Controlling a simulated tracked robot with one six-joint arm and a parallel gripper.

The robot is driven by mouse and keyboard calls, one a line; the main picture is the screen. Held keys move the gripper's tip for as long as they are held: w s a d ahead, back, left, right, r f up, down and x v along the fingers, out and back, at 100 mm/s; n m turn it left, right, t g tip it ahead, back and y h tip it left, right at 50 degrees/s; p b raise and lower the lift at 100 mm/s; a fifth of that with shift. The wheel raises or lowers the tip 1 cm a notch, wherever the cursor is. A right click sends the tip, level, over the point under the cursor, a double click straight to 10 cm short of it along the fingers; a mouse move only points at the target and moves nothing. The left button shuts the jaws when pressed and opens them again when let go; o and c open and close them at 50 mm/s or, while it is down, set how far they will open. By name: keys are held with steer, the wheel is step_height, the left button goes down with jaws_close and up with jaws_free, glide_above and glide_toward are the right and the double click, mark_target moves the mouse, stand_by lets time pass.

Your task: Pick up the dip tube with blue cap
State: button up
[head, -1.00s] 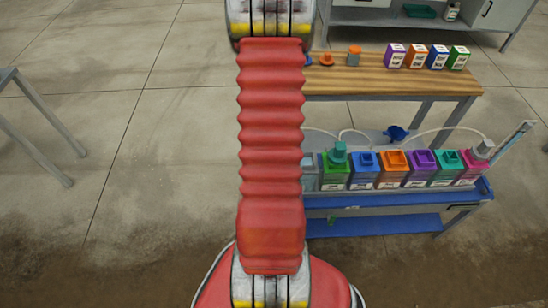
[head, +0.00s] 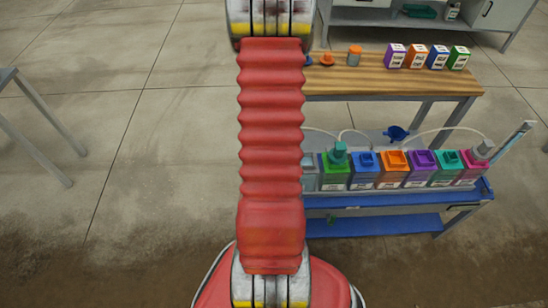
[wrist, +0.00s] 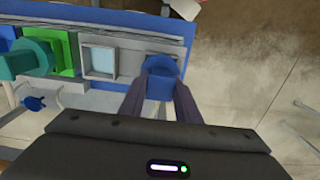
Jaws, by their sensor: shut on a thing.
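In the wrist view, a blue cap (wrist: 160,68), which looks like that of the dip tube, sits between the two dark fingers of my gripper (wrist: 160,92). The fingers are shut on it from both sides. The tube below the cap is hidden. The cap is by the end of the blue-edged tray, beside a grey square frame with a pale middle (wrist: 100,60). In the head view my arm covers this spot, and neither my gripper nor the held cap shows.
The cart (head: 470,200) holds a row of coloured canisters, including a green one with a teal cap (head: 339,153). A blue funnel (head: 397,133) stands behind them. A wooden bench (head: 400,82) carries small boxes and caps.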

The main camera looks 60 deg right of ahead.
jaws_close()
steer(key=shift+r, duration=0.1)
step_height(320, 180, up, 10)
steer(key=shift+f, duration=0.1)
stand_by(0.5)
stand_by(0.6)
steer(key=shift+r, duration=0.75)
steer(key=shift+w, duration=0.1)
